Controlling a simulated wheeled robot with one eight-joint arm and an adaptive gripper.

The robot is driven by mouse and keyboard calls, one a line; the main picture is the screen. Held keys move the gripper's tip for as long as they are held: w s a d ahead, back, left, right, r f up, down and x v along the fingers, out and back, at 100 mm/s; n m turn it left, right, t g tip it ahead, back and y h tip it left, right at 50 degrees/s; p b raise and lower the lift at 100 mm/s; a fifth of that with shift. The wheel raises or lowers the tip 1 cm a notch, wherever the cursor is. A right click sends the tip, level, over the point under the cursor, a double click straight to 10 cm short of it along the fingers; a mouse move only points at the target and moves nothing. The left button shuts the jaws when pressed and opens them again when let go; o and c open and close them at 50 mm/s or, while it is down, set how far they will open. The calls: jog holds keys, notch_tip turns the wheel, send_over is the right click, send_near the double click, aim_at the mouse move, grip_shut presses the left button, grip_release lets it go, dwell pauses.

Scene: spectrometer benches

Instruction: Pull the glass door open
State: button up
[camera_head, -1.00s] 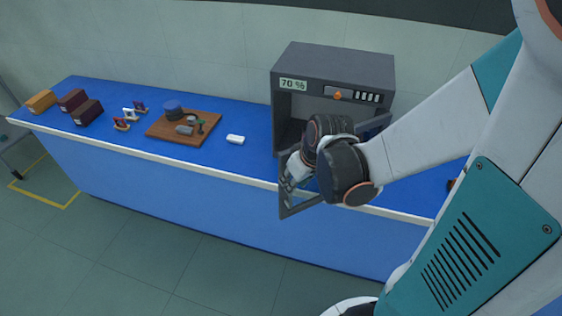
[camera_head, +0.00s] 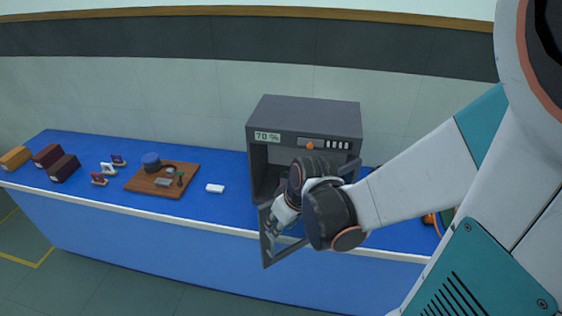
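The glass door (camera_head: 267,240) belongs to a dark grey cabinet (camera_head: 303,118) with a "70 %" display. The door stands swung out past the bench's front edge, and its frame shows at the left of my wrist. The cabinet's dark inside shows behind it on the left. My gripper (camera_head: 272,228) is at the door's frame, on the side toward the cabinet. My wrist and forearm hide much of the door and part of the opening. The fingers are small and partly hidden, so I cannot tell whether they grip the door or only touch it.
The blue bench (camera_head: 150,217) carries a wooden board (camera_head: 150,187) with small tools and a blue round piece, a white block (camera_head: 215,188), small stands (camera_head: 108,168) and several boxes (camera_head: 63,167) at left.

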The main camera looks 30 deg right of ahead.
jog(key=shift+s+r+p, duration=0.3)
jog(key=shift+s+r, duration=0.15)
jog(key=shift+r, duration=0.1)
